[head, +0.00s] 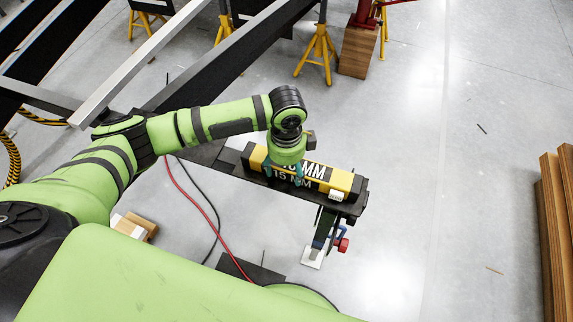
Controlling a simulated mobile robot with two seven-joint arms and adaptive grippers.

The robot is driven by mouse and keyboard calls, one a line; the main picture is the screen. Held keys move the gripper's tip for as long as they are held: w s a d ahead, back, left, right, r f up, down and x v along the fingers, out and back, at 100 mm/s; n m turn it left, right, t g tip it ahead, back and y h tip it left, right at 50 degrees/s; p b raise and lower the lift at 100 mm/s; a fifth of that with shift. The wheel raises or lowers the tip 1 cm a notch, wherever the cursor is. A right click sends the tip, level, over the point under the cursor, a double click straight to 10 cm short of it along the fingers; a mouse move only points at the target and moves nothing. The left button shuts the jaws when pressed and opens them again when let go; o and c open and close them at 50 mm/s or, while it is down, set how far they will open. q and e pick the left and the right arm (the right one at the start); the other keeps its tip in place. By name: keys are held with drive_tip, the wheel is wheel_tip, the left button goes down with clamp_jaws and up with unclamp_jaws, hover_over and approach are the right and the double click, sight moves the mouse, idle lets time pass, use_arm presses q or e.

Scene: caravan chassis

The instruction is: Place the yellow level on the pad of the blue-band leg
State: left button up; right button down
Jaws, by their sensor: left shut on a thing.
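A long yellow and black bar, which I take for the yellow level (342,183), is at the black shelf in the head view. White lettering with "MM" shows on its side. My left gripper (283,174) comes down over it from above, with teal fingers shut on it. I cannot tell whether the bar touches the shelf. Below the shelf's right end is a dark leg (321,228) with some blue on it, a red knob (342,244) and a pale foot pad (313,257). My right gripper is not in view.
The black shelf (228,160) joins the chassis beams (232,55) at upper left. A red cable (190,197) and a black cable hang left of the leg. Yellow stands (318,52) stand at the back. Stacked wood (556,215) is at the right. The floor between is mostly clear.

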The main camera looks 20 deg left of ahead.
use_arm(q)
drive_tip(key=o, duration=1.6)
drive_tip(key=shift+f, duration=0.1)
wheel_tip(320, 180, up, 12)
drive_tip(key=shift+r+b, duration=0.2)
drive_tip(key=shift+b, duration=0.4)
